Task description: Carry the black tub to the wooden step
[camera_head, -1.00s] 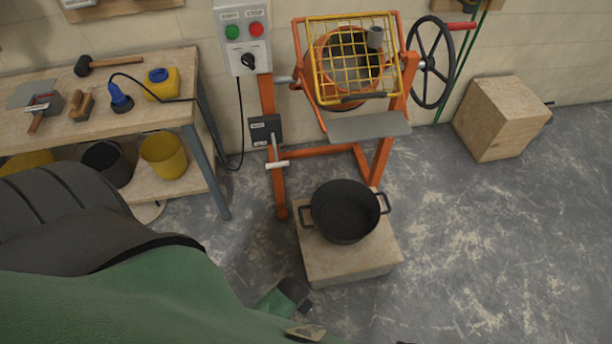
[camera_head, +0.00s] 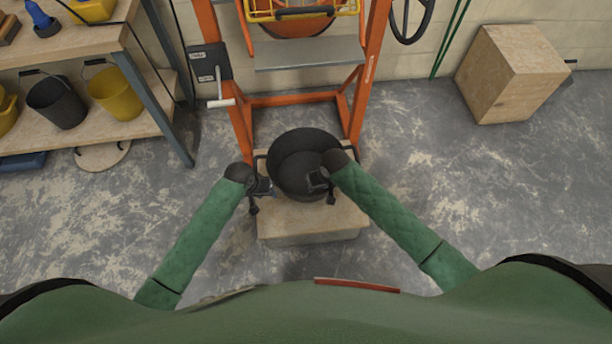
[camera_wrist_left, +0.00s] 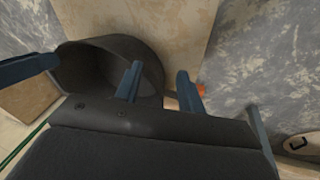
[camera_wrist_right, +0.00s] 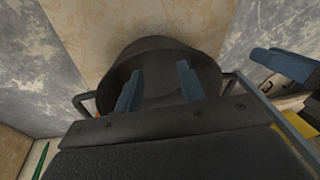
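The black tub (camera_head: 290,150) stands upright on a pale wooden block (camera_head: 310,238) below the mixer. Its left handle (camera_head: 259,160) shows in the head view; its right one (camera_wrist_right: 84,104) shows in the right wrist view. My left gripper (camera_head: 262,188) is open at the tub's left side; in the left wrist view (camera_wrist_left: 158,88) its fingers appear either side of the rim. My right gripper (camera_head: 318,182) is open above the tub's mouth, away from the right handle. Neither visibly holds anything. A larger wooden block, seemingly the step (camera_head: 492,78), stands at right by the wall.
The orange mixer frame (camera_head: 369,75) stands just behind the tub. A workbench shelf (camera_head: 75,135) at left holds a black bucket (camera_head: 57,103) and a yellow bucket (camera_head: 113,95). The floor (camera_head: 450,180) between the tub and the right-hand block is clear.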

